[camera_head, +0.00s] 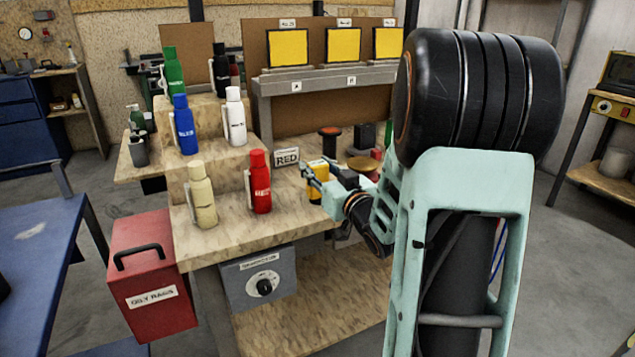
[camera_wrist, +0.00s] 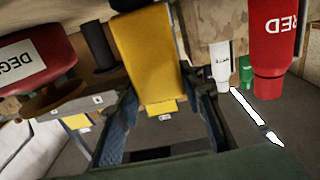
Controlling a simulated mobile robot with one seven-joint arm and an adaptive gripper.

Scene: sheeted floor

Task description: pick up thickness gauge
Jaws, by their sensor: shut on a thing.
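In the wrist view the yellow thickness gauge (camera_wrist: 150,60) appears upside down between the two fingers. My gripper (camera_head: 309,179) reaches in from the right at low height, and its fingers close on the gauge's sides. The gripper's fingers also show in the wrist view (camera_wrist: 165,92). In the head view the gripper partly hides the gauge, and I cannot tell whether its base touches the bench.
A red bottle (camera_head: 260,181) stands just left of the gripper, with a cream bottle (camera_head: 200,195) beyond it. A dark spool (camera_head: 329,142) and a brownish disc (camera_head: 362,164) crowd the area behind the gauge.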

